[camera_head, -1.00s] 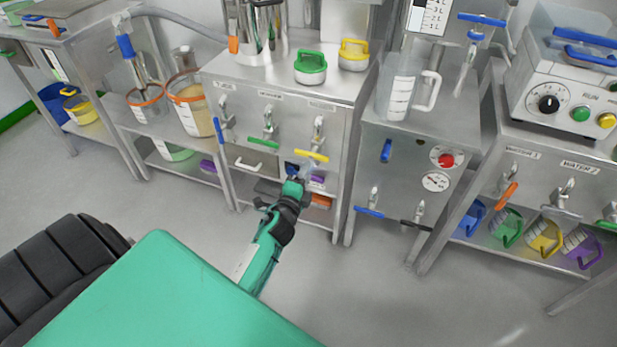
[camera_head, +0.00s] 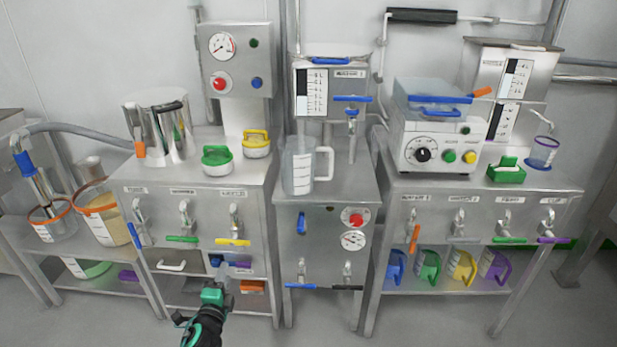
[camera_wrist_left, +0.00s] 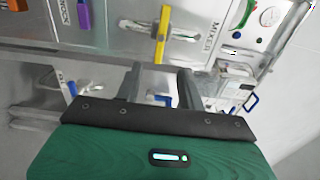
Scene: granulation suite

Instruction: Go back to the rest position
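My left gripper (camera_head: 224,277) is in front of the lower shelf of the left steel stand in the head view, just below the blue block (camera_head: 216,260) and purple block (camera_head: 239,265). In the left wrist view its two grey fingers (camera_wrist_left: 159,82) stand apart with nothing held between them. My right gripper is not in view.
Steel stands with projecting taps line the wall. A yellow tap lever (camera_head: 233,242) is above the gripper; it also shows in the wrist view (camera_wrist_left: 162,35). Colored jugs (camera_head: 428,267) stand on the right stand's shelf. The floor (camera_head: 300,336) in front is clear.

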